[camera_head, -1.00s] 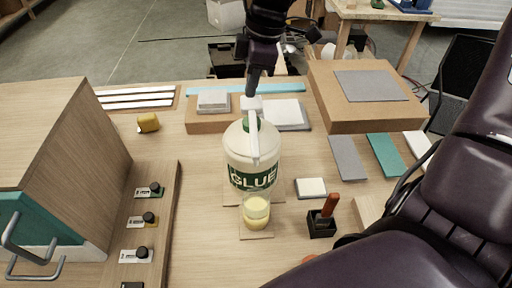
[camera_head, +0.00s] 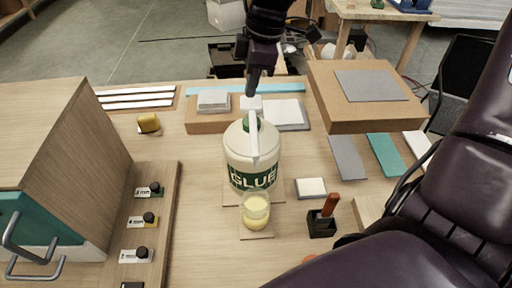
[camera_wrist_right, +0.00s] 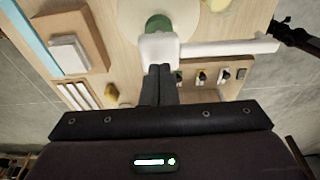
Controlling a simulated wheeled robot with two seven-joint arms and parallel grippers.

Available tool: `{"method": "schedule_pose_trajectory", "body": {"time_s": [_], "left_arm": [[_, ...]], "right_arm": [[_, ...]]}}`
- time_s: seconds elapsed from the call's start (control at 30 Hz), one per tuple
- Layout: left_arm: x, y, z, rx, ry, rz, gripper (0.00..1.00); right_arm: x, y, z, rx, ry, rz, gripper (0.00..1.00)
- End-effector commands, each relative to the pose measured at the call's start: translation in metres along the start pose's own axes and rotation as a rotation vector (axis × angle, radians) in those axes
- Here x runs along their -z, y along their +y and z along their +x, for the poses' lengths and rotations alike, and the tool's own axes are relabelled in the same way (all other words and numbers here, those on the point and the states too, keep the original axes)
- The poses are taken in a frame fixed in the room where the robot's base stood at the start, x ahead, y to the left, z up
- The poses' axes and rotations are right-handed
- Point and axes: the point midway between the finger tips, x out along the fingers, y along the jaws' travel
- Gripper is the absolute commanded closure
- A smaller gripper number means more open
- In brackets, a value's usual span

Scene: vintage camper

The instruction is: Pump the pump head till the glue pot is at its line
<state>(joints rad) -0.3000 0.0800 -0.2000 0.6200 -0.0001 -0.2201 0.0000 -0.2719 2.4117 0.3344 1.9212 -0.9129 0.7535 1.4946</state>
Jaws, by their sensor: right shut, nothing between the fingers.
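A large white glue bottle (camera_head: 240,150) with a green label and green collar stands mid-table. Its white pump head (camera_head: 252,104) tops it, with a long spout pointing towards the near side. The small clear glue pot (camera_head: 256,213) stands under the spout, with pale yellow glue in its lower part; I cannot clearly make out its line. My right gripper (camera_head: 251,90) is shut and empty, its fingertips at the top of the pump head. In the right wrist view the shut fingertips (camera_wrist_right: 160,72) meet the white pump head (camera_wrist_right: 160,48). My left gripper is not in view.
A wooden cabinet (camera_head: 60,140) with a teal drawer stands left, beside a strip of black knobs (camera_head: 148,218). A black holder with a red-handled tool (camera_head: 322,222) and a small pale block (camera_head: 311,188) sit right of the pot. A cardboard-coloured box (camera_head: 365,115) stands back right.

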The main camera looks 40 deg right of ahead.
Motion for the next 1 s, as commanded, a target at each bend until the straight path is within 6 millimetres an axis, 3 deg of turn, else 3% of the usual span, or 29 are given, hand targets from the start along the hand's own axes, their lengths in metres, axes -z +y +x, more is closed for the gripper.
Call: {"method": "schedule_pose_trajectory", "body": {"time_s": [0.33, 1.0], "left_arm": [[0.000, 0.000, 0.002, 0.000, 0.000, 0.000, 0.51], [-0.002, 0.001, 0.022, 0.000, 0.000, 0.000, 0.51]], "right_arm": [[-0.001, 0.000, 0.002, 0.000, 0.000, 0.000, 1.00], [-0.005, 0.000, 0.026, 0.001, 0.000, 0.000, 1.00]]}}
